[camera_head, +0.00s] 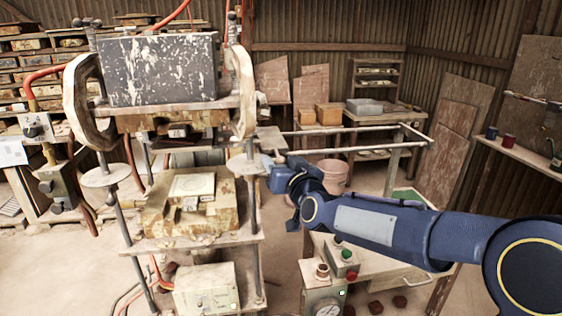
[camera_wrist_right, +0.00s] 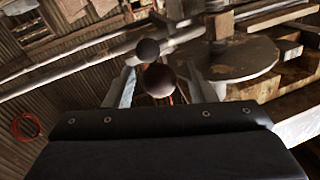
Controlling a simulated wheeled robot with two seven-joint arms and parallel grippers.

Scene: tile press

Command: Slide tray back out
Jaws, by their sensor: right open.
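The tile press (camera_head: 158,72) stands at the left of the head view. A flat grey plate (camera_head: 270,138), probably the tray's outer end, shows at the press's right side by the rails; the rest of it is hidden by the press. My right gripper (camera_head: 268,161) is at the press's right column, just below that plate. In the right wrist view its fingers (camera_wrist_right: 160,85) are apart, with a dark round knob (camera_wrist_right: 158,80) showing between them and a second knob (camera_wrist_right: 147,48) beyond. I cannot tell whether they touch. My left gripper is out of view.
Two pale rails (camera_head: 345,132) run right from the press to a post. A round column collar (camera_wrist_right: 235,60) is close to the right gripper. A bucket (camera_head: 334,175) stands behind.

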